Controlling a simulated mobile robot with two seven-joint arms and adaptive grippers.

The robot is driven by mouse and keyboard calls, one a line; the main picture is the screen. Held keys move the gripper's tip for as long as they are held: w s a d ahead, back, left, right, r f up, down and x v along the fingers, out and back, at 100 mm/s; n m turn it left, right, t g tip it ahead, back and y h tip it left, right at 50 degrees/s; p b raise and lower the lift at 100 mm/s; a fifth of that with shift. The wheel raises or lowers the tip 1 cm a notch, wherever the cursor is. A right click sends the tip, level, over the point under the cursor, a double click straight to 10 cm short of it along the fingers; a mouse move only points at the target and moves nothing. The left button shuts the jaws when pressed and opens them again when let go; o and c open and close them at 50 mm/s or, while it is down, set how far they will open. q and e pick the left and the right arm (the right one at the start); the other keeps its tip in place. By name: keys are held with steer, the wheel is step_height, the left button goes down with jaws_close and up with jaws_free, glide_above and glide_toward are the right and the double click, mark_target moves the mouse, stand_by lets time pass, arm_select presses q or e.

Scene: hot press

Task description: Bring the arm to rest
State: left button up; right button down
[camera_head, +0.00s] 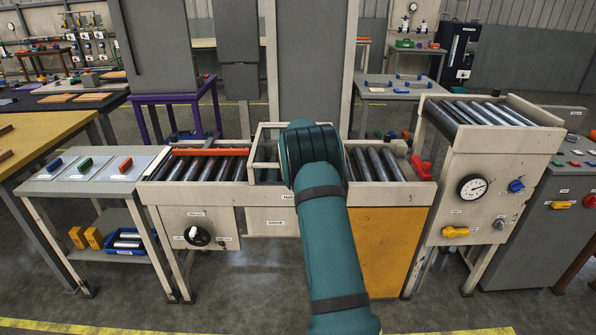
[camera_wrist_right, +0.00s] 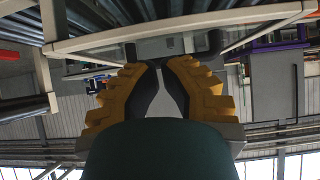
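One teal arm of mine rises from the bottom middle of the head view, its rounded end in front of the press frame (camera_head: 262,137). No gripper fingers show there; the arm's end hides what lies behind it. In the right wrist view my right gripper (camera_wrist_right: 165,66) has two yellow fingers with dark inner pads. My left gripper is in neither view.
Roller beds (camera_head: 375,163) flank the press, with a red-orange bar (camera_head: 209,152) across the left one. A raised roller unit with a gauge (camera_head: 472,187) stands right. A side table (camera_head: 62,187) with colored blocks stands left. Grey floor is open in front.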

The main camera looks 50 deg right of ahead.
steer(key=shift+s+a+f, duration=0.65)
steer(key=shift+a, duration=0.15)
steer(key=shift+s+a+f, duration=0.6)
steer(key=shift+s+a, duration=0.05)
steer(key=shift+a, duration=0.15)
